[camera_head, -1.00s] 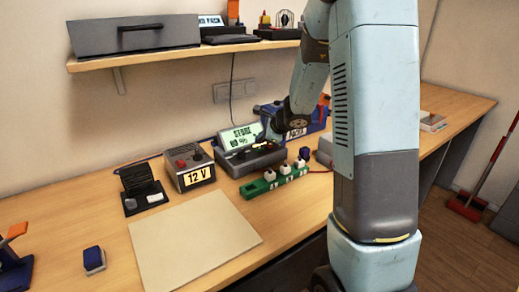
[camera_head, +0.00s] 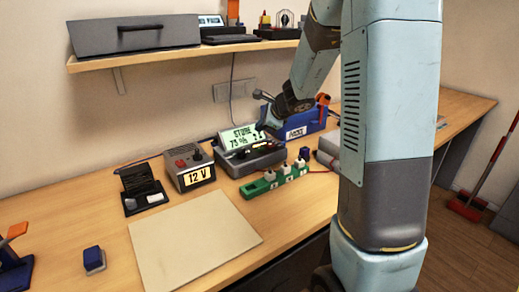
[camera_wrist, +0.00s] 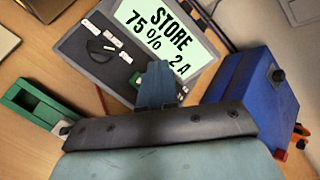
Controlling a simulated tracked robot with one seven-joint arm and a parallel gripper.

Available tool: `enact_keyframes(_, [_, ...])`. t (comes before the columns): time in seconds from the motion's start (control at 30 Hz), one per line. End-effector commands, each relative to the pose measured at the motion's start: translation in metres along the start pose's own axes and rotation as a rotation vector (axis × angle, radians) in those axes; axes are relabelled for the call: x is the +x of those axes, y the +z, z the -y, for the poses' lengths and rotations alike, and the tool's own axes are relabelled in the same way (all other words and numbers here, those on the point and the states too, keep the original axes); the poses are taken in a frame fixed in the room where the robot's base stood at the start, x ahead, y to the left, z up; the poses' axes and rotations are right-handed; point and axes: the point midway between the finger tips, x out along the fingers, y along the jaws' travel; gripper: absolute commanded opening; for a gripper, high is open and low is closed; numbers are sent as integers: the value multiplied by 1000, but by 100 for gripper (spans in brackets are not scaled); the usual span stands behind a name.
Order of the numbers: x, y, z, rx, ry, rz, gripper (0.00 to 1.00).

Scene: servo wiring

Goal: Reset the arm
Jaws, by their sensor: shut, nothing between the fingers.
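My arm stands at the right of the head view. My gripper (camera_head: 268,122) hangs over the bench, beside the lit screen of a grey device (camera_head: 250,159). In the wrist view my gripper (camera_wrist: 157,75) shows its fingers together with nothing held. They overlap the front of the grey device (camera_wrist: 88,63), whose screen reads STORE, 75 % and 2 A. I cannot tell whether the fingers touch it.
A green strip with white plugs (camera_head: 275,180) lies in front of the device. A blue box (camera_head: 303,122) stands behind it to the right. A 12 V supply (camera_head: 189,168) stands left. A pale board (camera_head: 193,240) lies in front. A shelf (camera_head: 180,53) hangs above.

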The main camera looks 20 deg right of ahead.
Motion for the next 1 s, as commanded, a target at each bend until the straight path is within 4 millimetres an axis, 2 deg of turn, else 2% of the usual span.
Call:
enact_keyframes(0.5, [0,0,0,0,0,0,0])
enact_keyframes(0.63, [-7,6,-2,-34,3,7,0])
enact_keyframes(0.77, [-30,25,-11,-155,20,31,0])
enact_keyframes(1.0, [-93,65,-45,-518,75,73,0])
